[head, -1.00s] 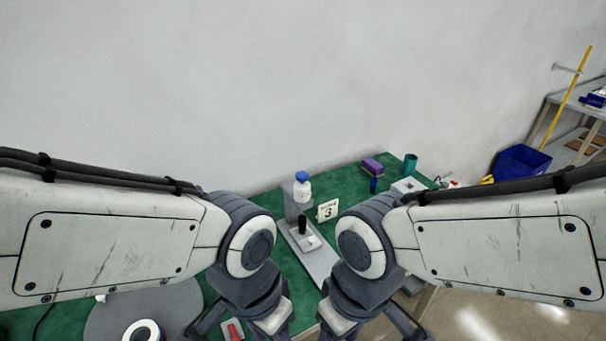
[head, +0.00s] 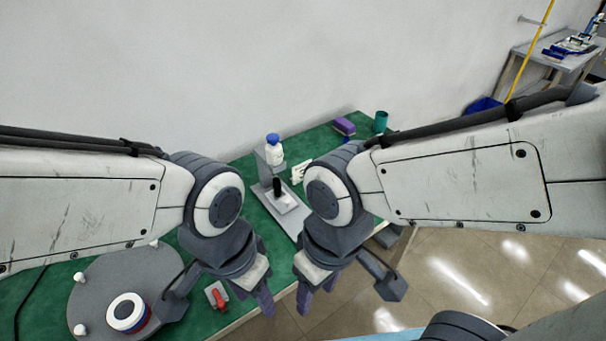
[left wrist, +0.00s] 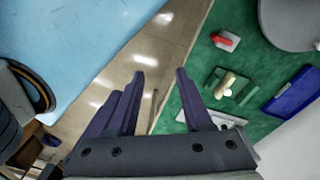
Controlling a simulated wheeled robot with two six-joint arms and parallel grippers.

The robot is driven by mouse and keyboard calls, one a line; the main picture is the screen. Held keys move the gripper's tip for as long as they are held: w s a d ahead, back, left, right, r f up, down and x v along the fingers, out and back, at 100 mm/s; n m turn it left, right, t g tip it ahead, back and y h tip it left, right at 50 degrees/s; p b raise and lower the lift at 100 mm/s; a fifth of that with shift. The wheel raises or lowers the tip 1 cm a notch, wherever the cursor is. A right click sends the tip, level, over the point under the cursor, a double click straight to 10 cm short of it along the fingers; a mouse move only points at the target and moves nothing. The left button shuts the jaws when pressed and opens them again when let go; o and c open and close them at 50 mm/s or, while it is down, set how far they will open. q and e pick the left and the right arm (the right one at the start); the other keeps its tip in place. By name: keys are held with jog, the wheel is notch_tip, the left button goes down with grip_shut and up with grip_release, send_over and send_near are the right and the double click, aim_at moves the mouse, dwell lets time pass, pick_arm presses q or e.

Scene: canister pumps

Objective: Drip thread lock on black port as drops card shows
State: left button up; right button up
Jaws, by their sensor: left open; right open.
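A white bottle with a blue cap (head: 274,150) stands at the back of a grey stand (head: 296,222) on the green table. An upright black part (head: 277,188) stands on the same stand, by a pale square. The card (head: 299,173) is partly hidden behind my right arm; its figure cannot be read now. A small red piece (head: 218,295) on a grey block lies near the table's front edge; I cannot tell whether it is the thread lock. My left gripper (head: 255,297) is open and empty, also in the left wrist view (left wrist: 160,76). My right gripper (head: 317,292) is open and empty beyond the edge.
A grey round plate (head: 160,275) at left bears a ringed round part (head: 126,311) and white knobs. A purple block (head: 343,126) and teal cup (head: 380,121) stand at the back. The left wrist view shows a blue tray (left wrist: 291,91). Open floor lies at right.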

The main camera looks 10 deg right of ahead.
dwell(0.3)
pick_arm(q)
grip_shut()
dwell(1.6)
